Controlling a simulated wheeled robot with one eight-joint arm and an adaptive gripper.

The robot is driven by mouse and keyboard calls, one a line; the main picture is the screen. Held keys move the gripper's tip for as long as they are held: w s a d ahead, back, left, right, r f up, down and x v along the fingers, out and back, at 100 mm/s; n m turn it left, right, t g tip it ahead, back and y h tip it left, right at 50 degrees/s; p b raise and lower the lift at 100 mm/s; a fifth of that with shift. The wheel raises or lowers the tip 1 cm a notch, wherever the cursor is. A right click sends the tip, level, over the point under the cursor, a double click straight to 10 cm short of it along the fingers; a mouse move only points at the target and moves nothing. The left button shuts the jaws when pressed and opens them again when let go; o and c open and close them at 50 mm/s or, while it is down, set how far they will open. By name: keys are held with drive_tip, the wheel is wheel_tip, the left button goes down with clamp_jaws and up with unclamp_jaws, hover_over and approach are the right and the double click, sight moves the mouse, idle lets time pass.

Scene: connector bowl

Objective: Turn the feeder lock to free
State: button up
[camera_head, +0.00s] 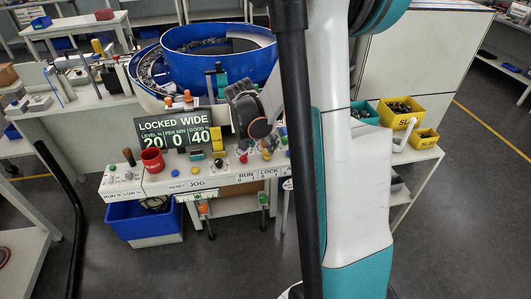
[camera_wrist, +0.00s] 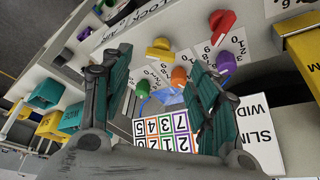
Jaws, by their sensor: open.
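The sign (camera_head: 180,133) in the head view reads LOCKED WIDE. Below it, the white control panel (camera_head: 165,181) carries a LOCK label (camera_head: 269,173) at its right part, close to the RUN label. The wrist view shows a LOCK label (camera_wrist: 152,10) at the top. I cannot tell which small knob belongs to it. My gripper (camera_wrist: 158,62) is open over the panel, with nothing between its fingers. A yellow knob (camera_wrist: 158,47), an orange knob (camera_wrist: 178,78) and a green knob (camera_wrist: 143,89) show between or beyond the fingers. My arm hides part of the panel's right side.
A red knob (camera_wrist: 222,21) and a purple knob (camera_wrist: 226,62) stand right of the fingers. A blue bowl (camera_head: 220,62) stands behind the panel. A red cup (camera_head: 152,160) sits at its left. Yellow bins (camera_head: 400,116) stand at the right. A blue crate (camera_head: 140,223) is below.

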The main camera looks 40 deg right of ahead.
sight(266, 156)
drive_tip(key=b+x, duration=0.1)
drive_tip(key=x, duration=0.4)
drive_tip(key=c, duration=1.1)
